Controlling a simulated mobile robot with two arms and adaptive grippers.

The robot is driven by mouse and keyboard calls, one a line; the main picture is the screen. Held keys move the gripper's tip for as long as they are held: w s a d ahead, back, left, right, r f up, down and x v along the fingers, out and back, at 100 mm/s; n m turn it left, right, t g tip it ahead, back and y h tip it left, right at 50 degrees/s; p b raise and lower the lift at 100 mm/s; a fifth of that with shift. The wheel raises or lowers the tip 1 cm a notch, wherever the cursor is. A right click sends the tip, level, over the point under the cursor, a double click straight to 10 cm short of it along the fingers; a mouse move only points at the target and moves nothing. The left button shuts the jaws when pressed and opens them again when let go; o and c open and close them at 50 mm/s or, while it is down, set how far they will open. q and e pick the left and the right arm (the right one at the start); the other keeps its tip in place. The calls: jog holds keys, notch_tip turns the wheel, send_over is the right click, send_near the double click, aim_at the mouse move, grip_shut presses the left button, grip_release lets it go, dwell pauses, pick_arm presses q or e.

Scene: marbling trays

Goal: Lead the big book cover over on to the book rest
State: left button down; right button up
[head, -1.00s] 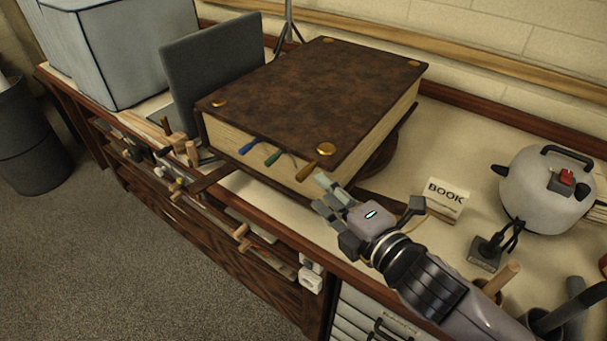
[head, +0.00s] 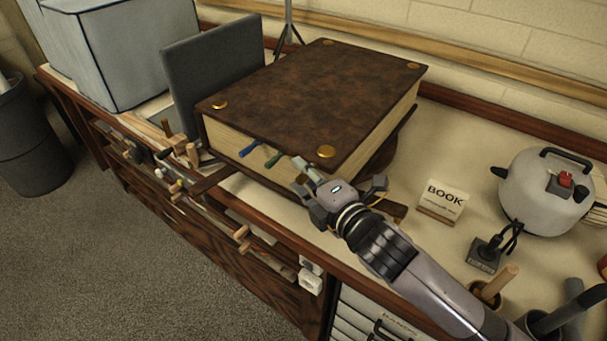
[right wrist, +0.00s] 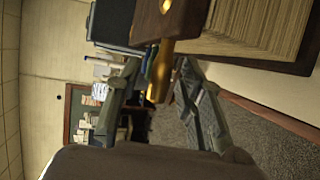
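The big book (head: 315,95) lies closed on a low dark stand, its brown leather cover and brass corners facing up. A dark grey panel (head: 218,65), apparently the book rest, leans upright along its left side. Blue and green tabs (head: 272,159) stick out of the front page edge. My right gripper (head: 304,184) is at the book's front right corner. In the right wrist view its fingers (right wrist: 159,72) are apart, with a golden-brown tab (right wrist: 157,88) between them under the cover corner; I see gaps beside it. My left gripper is not in view.
A BOOK sign (head: 443,198), a round pale pot (head: 545,192) and a small dark block (head: 484,256) stand right of the book. A large pale box (head: 120,50) is at the far left. Wooden pegs (head: 193,154) line the front edge. A tripod stands behind.

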jog(key=shift+w+a, duration=0.1)
jog(key=shift+w, duration=0.05)
grip_shut()
dwell(0.5)
dwell(0.4)
